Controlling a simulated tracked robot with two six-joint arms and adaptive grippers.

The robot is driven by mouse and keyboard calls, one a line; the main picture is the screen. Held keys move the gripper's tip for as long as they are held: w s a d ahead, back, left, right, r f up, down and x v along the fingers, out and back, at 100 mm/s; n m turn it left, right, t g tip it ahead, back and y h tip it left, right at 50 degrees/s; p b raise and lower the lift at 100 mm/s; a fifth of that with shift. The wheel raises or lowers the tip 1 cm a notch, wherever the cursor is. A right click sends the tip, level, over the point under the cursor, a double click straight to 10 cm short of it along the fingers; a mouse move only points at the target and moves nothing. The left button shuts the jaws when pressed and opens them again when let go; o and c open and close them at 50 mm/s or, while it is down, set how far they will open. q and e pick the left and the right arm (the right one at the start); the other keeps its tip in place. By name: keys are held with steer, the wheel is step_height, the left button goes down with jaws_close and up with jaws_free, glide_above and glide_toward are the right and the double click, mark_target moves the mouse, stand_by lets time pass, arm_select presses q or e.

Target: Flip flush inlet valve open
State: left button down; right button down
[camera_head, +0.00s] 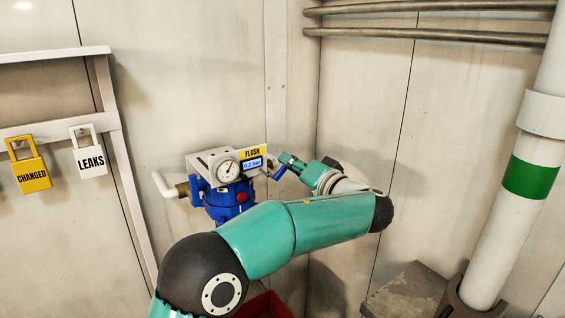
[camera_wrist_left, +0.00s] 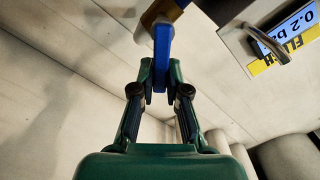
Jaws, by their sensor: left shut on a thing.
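The flush unit, with a yellow FLUSH label (camera_head: 253,153), is on the wall at centre. The flush inlet valve's blue lever (camera_head: 279,173) sticks out at the unit's right side. My left gripper (camera_head: 287,161) reaches it from the right, with the arm curving in front of the corner. In the left wrist view the left gripper (camera_wrist_left: 160,88) is shut on the blue lever (camera_wrist_left: 161,48), its fingers on either side. The lever's pivot end meets a brass-coloured part at the top of that view. My right gripper is not in view.
A round gauge (camera_head: 228,171) and a display reading 0.2 bar (camera_head: 252,163) sit on the unit above a blue housing (camera_head: 230,203). Yellow CHANGED (camera_head: 31,165) and white LEAKS (camera_head: 89,155) padlock-shaped tags hang at left. A white pipe with a green band (camera_head: 531,177) stands at right.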

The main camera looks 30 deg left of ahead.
arm_select(q)
steer(key=shift+w+d+f+m+p, duration=0.2)
steer(key=shift+f+m, duration=0.35)
steer(key=shift+m, duration=0.9)
steer(key=shift+w+d+f+m+p, duration=0.2)
steer(key=shift+f+m, duration=0.3)
steer(key=shift+m, duration=0.9)
steer(key=shift+w+d+f+m+p, duration=0.15)
steer(key=shift+f+m, duration=0.4)
steer(key=shift+m, duration=0.9)
steer(key=shift+f, duration=0.1)
steer(key=c, duration=1.4)
jaws_free()
steer(key=shift+w+d, duration=0.1)
steer(key=shift+c, duration=0.2)
steer(key=v, duration=1.2)
